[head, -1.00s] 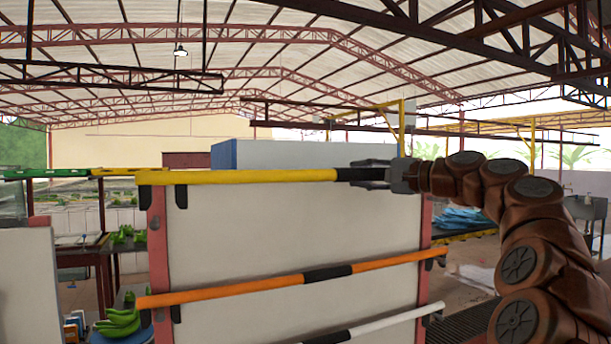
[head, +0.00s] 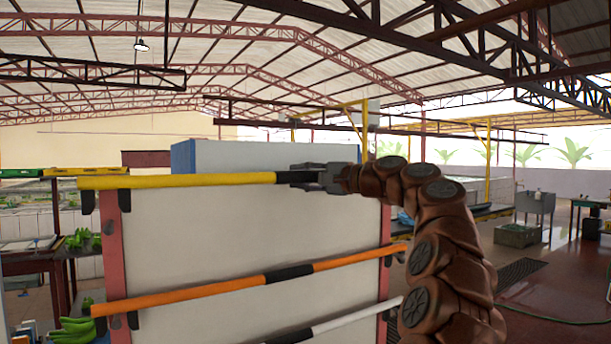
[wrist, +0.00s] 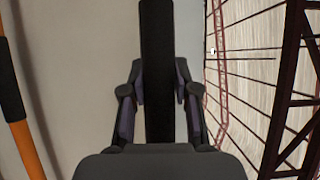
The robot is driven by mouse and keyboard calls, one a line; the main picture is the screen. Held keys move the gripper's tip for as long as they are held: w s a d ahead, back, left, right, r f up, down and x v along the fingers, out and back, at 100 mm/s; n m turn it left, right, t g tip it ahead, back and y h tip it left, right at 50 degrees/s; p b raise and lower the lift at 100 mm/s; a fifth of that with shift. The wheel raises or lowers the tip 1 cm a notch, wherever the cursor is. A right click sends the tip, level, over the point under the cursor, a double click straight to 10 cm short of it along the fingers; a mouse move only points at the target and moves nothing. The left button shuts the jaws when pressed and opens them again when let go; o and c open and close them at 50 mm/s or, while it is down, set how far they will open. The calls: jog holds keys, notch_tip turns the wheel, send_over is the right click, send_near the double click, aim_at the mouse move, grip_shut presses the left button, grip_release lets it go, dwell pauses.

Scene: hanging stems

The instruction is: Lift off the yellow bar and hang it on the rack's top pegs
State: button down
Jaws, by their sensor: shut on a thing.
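The yellow bar (head: 180,181) lies nearly level across the top of the rack (head: 240,230), a pale panel with reddish posts. My gripper (head: 294,177) is shut on the bar's black middle section. In the wrist view that black section (wrist: 158,40) runs between the two fingers (wrist: 159,90). The bar's left end is right at the two black top-left pegs (head: 122,200); I cannot tell whether it rests on them or is just above. The bar's right half and the top-right peg are hidden behind my gripper and arm.
An orange bar (head: 190,294) hangs on the rack below, and a white bar (head: 345,319) lower still. Green bananas (head: 72,330) lie at the lower left. A blue-sided white block (head: 270,155) stands behind the rack. Open floor (head: 550,285) lies at the right.

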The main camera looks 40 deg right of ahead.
jog(key=shift+w+d+f+b, duration=0.15)
jog(key=shift+w+f, duration=0.6)
jog(key=shift+w, duration=0.45)
jog(key=shift+w+d+f+b, duration=0.1)
jog(key=shift+w+f, duration=0.7)
jog(key=shift+w, duration=0.4)
jog(key=shift+w+d+f+b, duration=0.15)
jog(key=shift+w+f, duration=0.6)
jog(key=shift+w, duration=0.45)
jog(key=shift+a+f+b, duration=0.1)
jog(key=shift+f+b, duration=0.5)
jog(key=shift+f, duration=0.3)
jog(key=c, duration=0.8)
grip_release()
jog(key=v, duration=1.2)
